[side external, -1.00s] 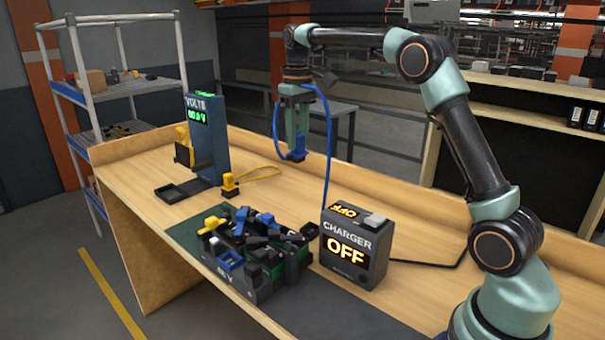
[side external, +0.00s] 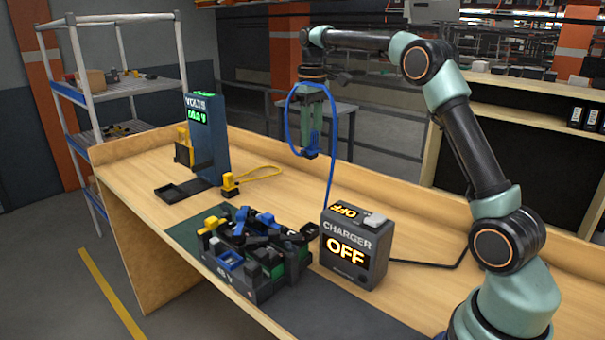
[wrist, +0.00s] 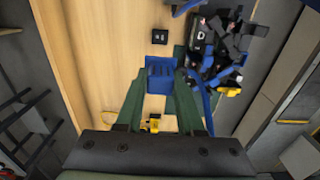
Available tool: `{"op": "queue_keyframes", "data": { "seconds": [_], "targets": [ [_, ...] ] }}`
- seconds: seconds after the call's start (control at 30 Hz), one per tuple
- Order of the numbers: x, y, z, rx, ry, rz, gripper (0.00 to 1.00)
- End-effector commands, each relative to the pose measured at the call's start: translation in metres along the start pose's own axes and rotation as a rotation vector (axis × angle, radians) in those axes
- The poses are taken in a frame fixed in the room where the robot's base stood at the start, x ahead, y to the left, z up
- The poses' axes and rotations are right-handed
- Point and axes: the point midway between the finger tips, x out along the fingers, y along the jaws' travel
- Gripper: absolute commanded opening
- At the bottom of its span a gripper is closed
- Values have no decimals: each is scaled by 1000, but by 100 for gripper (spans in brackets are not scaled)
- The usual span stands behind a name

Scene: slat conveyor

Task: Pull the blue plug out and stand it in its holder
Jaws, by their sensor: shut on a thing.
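My gripper (side external: 311,147) is shut on the blue plug (side external: 309,153) and holds it in the air, well above the bench. In the wrist view the blue plug (wrist: 161,75) sits between the two green fingers of my gripper (wrist: 160,82). Its blue cable (side external: 289,120) loops beside the gripper and hangs down to the charger (side external: 352,252), which reads OFF. A battery pack (side external: 240,287) with dark, blue and yellow parts on top stands on the bench.
The volt meter (side external: 207,142) stands at the back left, with a yellow-and-black holder (side external: 183,153) at its side and a black tray (side external: 181,192) before it. A yellow plug (side external: 230,186) with a looped cord lies nearby.

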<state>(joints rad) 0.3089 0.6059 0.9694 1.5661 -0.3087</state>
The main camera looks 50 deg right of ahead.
Motion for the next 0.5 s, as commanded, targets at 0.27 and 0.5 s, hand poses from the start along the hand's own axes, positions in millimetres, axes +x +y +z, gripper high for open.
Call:
{"op": "queue_keyframes", "data": {
  "seconds": [0.27, 0.5],
  "targets": [
    [19, 0, 0, 0, -3, -1, 0],
    [45, 0, 0, 0, -2, -1, 0]
  ]
}}
